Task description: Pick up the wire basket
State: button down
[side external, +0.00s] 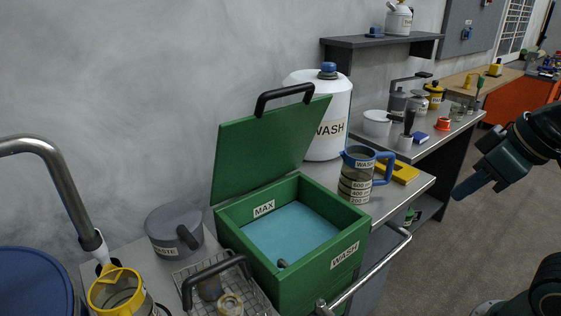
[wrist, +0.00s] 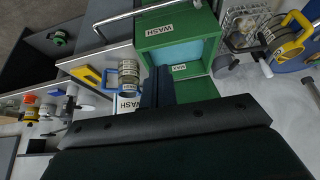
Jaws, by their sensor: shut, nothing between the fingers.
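The wire basket (side external: 258,297) stands at the front left of the side view, left of the green box, with a dark arched handle over it. A small jar and a pale yellow ringed piece sit inside; its lower edge is cut off by the frame. The basket also shows at the top right of the wrist view (wrist: 232,18). My gripper (side external: 470,188) is shut and empty, in the air at the right of the side view, well apart from the basket. In the wrist view its closed fingers (wrist: 158,84) point toward the green box.
The open green WASH box (side external: 345,254), holding blue liquid, stands between my gripper and the basket, its lid (side external: 262,150) raised. A metal rail (side external: 375,268) runs along the front. A grey lidded pot (side external: 172,236) and yellow-rimmed jug (side external: 118,292) crowd the basket. A measuring jug (side external: 356,176) stands right.

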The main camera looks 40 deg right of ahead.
jog(key=c, duration=1.3)
grip_release()
jog(key=shift+o, duration=0.2)
jog(key=n+g+y, duration=0.5)
jog(key=n, duration=1.2)
send_over(217, 265)
jog(key=d, duration=0.4)
notch_tip(217, 265, down, 10)
jog(key=shift+s+d+x, duration=0.1)
jog(key=shift+d+x, duration=0.05)
jog(key=shift+x, duration=2.1)
jog(key=shift+s+d+x, duration=0.15)
jog(key=shift+d+x, duration=0.05)
jog(key=shift+x, duration=2)
